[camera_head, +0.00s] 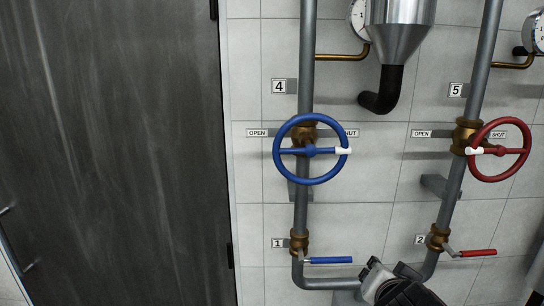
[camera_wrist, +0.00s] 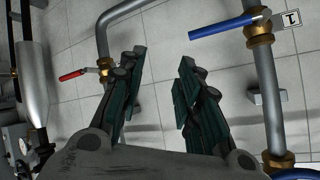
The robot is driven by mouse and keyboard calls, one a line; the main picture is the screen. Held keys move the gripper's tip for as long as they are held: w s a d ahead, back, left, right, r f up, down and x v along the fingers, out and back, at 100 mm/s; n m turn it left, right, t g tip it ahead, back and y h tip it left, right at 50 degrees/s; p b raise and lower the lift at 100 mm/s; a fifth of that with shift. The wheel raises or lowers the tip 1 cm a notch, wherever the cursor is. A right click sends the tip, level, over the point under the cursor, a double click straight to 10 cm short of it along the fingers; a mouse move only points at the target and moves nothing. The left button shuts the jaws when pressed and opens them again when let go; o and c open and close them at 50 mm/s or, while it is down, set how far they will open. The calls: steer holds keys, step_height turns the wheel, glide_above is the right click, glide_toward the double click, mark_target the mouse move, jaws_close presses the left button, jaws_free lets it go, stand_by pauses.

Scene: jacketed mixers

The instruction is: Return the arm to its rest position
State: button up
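My gripper (camera_wrist: 155,95) shows in the wrist view with its two dark green fingers apart and nothing between them. Behind the gap is the tiled wall. In the head view, part of my arm (camera_head: 392,286) shows at the bottom, in front of the pipes; the fingers cannot be made out there. In the wrist view the blue lever (camera_wrist: 222,27) is to the upper right of the fingers and the red lever (camera_wrist: 72,75) to the left, both apart from them as far as I can tell.
A blue handwheel (camera_head: 311,181) and a red handwheel (camera_head: 500,179) stand out from grey vertical pipes. Below are a blue lever (camera_head: 330,260) and a red lever (camera_head: 477,253). A steel vessel (camera_head: 400,35) and gauges are above. A dark door (camera_head: 110,150) fills the left.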

steer(key=s+f+n+g+y+b, duration=0.1)
steer(key=s+f+n+g+b, duration=0.1)
steer(key=f, duration=0.4)
steer(key=s+a+f+n+g+y+b, duration=0.1)
steer(key=s+f+n+y+b, duration=0.1)
steer(key=s+f+n+b, duration=0.2)
step_height(320, 180, down, 3)
steer(key=n+b, duration=0.1)
steer(key=n, duration=0.1)
steer(key=shift+s+f+n+g+y, duration=0.2)
steer(key=shift+s+n+g+y, duration=0.1)
steer(key=shift+n+g, duration=0.1)
